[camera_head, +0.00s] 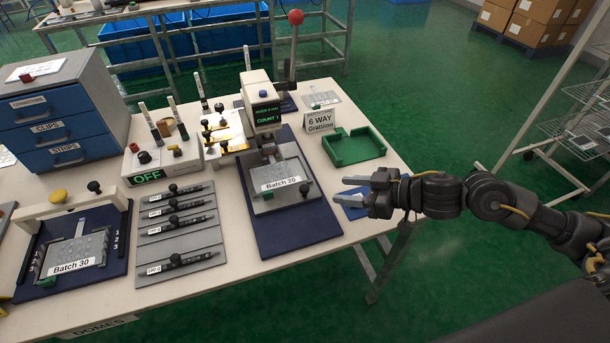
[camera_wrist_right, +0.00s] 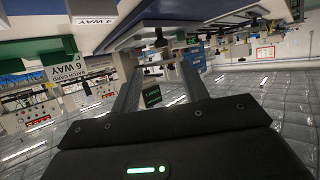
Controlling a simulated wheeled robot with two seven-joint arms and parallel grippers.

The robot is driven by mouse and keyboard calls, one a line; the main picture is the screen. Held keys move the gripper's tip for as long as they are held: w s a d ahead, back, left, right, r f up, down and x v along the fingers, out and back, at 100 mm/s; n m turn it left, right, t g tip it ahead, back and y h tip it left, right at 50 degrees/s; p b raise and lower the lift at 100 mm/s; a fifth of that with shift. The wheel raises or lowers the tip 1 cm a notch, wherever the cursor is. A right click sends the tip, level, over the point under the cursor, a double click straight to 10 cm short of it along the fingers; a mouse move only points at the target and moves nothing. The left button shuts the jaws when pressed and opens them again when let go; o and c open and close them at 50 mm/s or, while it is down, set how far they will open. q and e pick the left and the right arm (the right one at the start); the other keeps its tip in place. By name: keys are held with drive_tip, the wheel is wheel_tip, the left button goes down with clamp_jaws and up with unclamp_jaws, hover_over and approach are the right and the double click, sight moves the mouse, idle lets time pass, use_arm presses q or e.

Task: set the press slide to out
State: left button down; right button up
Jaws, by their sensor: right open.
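The press (camera_head: 262,105) stands on a dark blue mat, with a red-balled lever (camera_head: 295,17) and a display reading COUNT 1. Its grey slide (camera_head: 262,205) carries a plate labelled Batch 20 (camera_head: 280,185), in front of the press head. A black knob (camera_head: 305,188) sits at the slide's right front corner. My right gripper (camera_head: 340,189) is open and empty, to the right of the knob and apart from it, fingers pointing left. In the right wrist view a black knob (camera_wrist_right: 161,38) shows beyond the open fingers (camera_wrist_right: 160,75). My left gripper is not in view.
A green tray (camera_head: 355,147) and a 6 WAY sign (camera_head: 320,121) stand behind my right gripper. A blue card (camera_head: 352,205) lies beneath it. Grey strips with black knobs (camera_head: 180,225) and a Batch 30 fixture (camera_head: 75,255) are to the left.

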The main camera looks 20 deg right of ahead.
sight(305, 188)
drive_tip(key=shift+w+a+f, duration=0.15)
drive_tip(key=shift+w+a, duration=0.1)
drive_tip(key=shift+a, duration=0.25)
drive_tip(key=shift+w+a+f, duration=0.1)
drive_tip(key=shift+w+a, duration=0.15)
drive_tip(key=shift+a, duration=0.25)
drive_tip(key=x, duration=0.7)
drive_tip(key=shift+w+f, duration=0.1)
drive_tip(key=shift+w+a+f, duration=0.25)
drive_tip(key=shift+w, duration=0.1)
drive_tip(key=shift+c, duration=0.8)
clamp_jaws()
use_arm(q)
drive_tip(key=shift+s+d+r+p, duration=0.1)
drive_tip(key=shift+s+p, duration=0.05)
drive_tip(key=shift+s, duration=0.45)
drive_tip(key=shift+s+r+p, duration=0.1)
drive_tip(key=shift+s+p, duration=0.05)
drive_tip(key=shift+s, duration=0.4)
use_arm(e)
drive_tip(key=shift+a, duration=0.1)
